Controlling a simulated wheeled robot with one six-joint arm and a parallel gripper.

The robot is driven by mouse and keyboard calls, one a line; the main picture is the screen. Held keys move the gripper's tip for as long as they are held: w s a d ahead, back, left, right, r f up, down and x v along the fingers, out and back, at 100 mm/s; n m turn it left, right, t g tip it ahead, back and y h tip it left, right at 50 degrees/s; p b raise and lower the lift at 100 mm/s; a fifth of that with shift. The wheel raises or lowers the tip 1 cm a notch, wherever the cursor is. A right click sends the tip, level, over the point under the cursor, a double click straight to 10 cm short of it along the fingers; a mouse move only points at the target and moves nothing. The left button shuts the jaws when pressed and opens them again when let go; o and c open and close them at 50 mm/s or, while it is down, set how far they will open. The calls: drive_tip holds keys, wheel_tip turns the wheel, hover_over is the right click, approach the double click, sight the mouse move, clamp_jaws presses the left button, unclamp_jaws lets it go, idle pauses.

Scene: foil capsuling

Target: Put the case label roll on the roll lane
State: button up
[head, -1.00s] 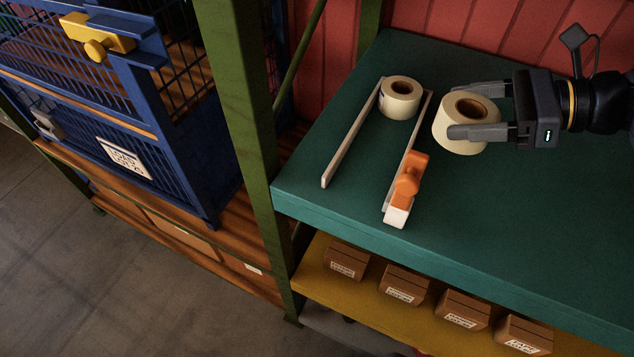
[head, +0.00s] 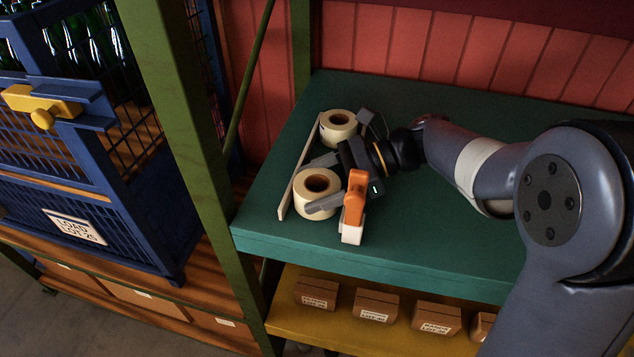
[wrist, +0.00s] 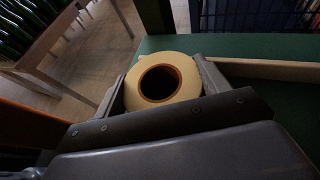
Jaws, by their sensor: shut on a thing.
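My gripper (head: 322,182) is shut on a cream label roll (head: 317,207) with a brown core. The held roll is upright, at the near part of the lane between the pale left rail (head: 298,170) and the orange-handled end piece. In the wrist view the roll (wrist: 187,98) sits between both fingers, with a pale rail (wrist: 265,69) to the right. I cannot tell whether its underside touches the table. A second cream roll (head: 338,127) stands at the far end of the lane. My gripper hides most of the right rail.
An orange handle (head: 356,189) on a white block (head: 352,231) stands close right of the held roll. A green post (head: 178,130) and a blue crate (head: 130,215) are left of the green table (head: 440,245). Brown boxes (head: 376,305) sit on the yellow shelf below.

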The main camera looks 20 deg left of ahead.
drive_tip(key=shift+f, duration=0.15)
drive_tip(key=o, duration=1.1)
drive_tip(key=shift+c, duration=0.2)
drive_tip(key=shift+w+d+r, duration=0.1)
drive_tip(key=shift+d+r, duration=0.1)
drive_tip(key=shift+d, duration=0.05)
drive_tip(key=b+v, duration=0.1)
drive_tip(key=v, duration=1)
drive_tip(key=shift+w+d+r, duration=0.1)
drive_tip(key=shift+w+d, duration=0.05)
drive_tip(key=shift+d, duration=0.05)
